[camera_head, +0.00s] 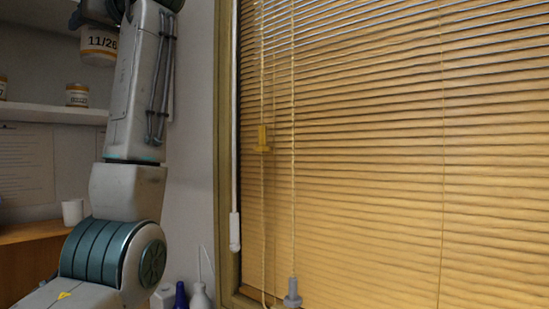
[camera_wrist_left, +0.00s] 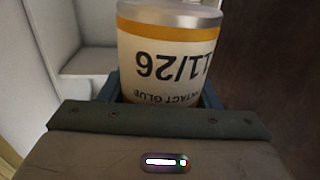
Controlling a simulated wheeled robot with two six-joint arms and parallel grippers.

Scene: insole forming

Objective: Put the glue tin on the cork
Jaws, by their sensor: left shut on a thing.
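The glue tin (camera_head: 98,44) is cream with an orange band and the print 11/26, at the top left of the head view. My left gripper (camera_wrist_left: 160,97) is shut on it, with a dark finger on each side of the tin in the left wrist view. There the tin (camera_wrist_left: 165,45) shows with its print upside down, reading contact glue; in the head view the print is upright. My left arm is raised, and the tin hangs in front of the shelf area. The cork is not in view. My right gripper is not in view.
A white shelf (camera_head: 50,114) holds a smaller similar tin (camera_head: 77,95) behind my arm. A white cup (camera_head: 72,212) stands on a wooden surface (camera_head: 32,232) below. Bottles (camera_head: 198,296) stand at the bottom. A window with yellow blinds (camera_head: 400,150) fills the right.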

